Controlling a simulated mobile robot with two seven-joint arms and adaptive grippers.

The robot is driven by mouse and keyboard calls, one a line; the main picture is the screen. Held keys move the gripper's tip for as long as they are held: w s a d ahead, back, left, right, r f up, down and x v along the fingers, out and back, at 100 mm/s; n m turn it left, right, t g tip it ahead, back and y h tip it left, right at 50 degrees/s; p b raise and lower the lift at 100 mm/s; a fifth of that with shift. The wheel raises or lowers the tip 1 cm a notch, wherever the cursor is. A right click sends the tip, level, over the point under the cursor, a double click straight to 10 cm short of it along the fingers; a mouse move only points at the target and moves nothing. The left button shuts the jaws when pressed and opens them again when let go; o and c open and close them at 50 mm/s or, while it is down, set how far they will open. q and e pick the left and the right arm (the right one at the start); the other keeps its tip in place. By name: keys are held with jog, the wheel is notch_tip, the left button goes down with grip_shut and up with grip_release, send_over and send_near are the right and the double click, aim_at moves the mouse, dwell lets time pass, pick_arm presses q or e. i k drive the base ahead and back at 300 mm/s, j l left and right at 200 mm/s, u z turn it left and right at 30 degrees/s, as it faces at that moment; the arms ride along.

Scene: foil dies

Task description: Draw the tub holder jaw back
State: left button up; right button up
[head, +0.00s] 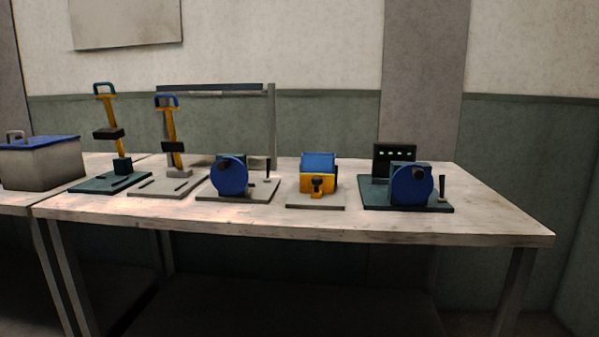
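Several devices stand in a row on the table. A small blue and yellow device (317,173) sits right of the middle on a light grey plate (318,200). It has a blue block on top and a yellow front with a dark knob. It may be the tub holder, but I cannot tell for certain, nor how its jaw stands. A blue round-faced device (229,177) with an upright dark lever is to its left. A similar blue round device (412,185) on a dark green plate is to its right. Neither of my grippers is in view.
A grey box (42,163) with a blue lid is on the adjoining table. A dark panel with green lights (394,154) stands behind the right device. The table's right end (500,215) is clear.

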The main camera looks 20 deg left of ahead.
aim_at(314, 183)
jog(key=i+j+u, duration=0.2)
jog(key=i, duration=0.4)
jog(key=i+j+u, duration=0.25)
jog(key=i, duration=0.4)
jog(key=k+j+u, duration=0.15)
jog(key=k+j, duration=0.15)
